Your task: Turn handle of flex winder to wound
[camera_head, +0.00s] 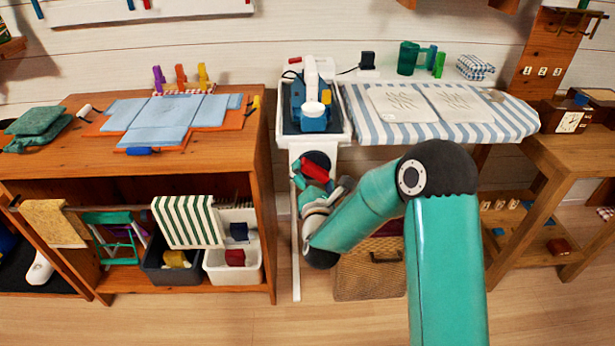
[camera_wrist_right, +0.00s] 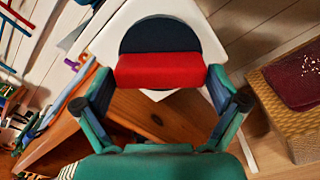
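The flex winder's red handle (camera_head: 315,171) sits low on a dark round disc (camera_head: 318,157), on the white front below the iron's stand. In the right wrist view, the red handle (camera_wrist_right: 160,70) lies level across the dark disc (camera_wrist_right: 160,36) on a white plate. My right gripper (camera_head: 320,186) is at the handle. In the wrist view, its two teal fingers (camera_wrist_right: 160,84) stand wide apart, one near each end of the red handle. I cannot tell whether they touch it. Part of the handle and disc is hidden by the gripper in the head view. My left gripper is not in view.
A blue and white iron (camera_head: 312,108) stands above the winder in a white stand (camera_head: 340,125). A striped ironing surface (camera_head: 455,130) is to its right, and a wooden cabinet (camera_head: 262,155) closely to its left. A woven basket (camera_head: 365,280) stands on the floor.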

